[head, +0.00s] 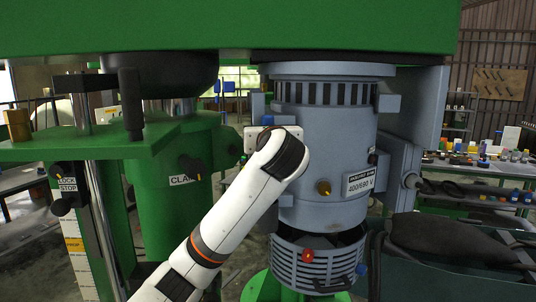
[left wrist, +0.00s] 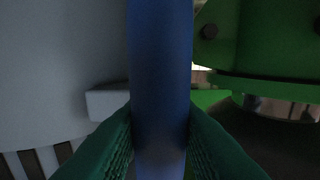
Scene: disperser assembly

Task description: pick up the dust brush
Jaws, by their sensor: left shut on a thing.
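A smooth blue shaft, which looks like the dust brush handle (left wrist: 161,60), stands upright through the middle of the left wrist view. My left gripper (left wrist: 160,128) is shut on it, with a dark green ribbed fingertip on each side. No bristles show, so I cannot see the brush's head. In the head view my white left arm reaches up from the bottom to the front of the grey motor. My right gripper is in neither view.
The grey motor (head: 330,205) stands close to my left wrist. A green column (head: 180,210) with a clamp lever is at left, under a wide green beam (head: 230,28). A cluttered workbench (head: 470,168) is at right. A dark bag-like object (head: 440,240) lies at lower right.

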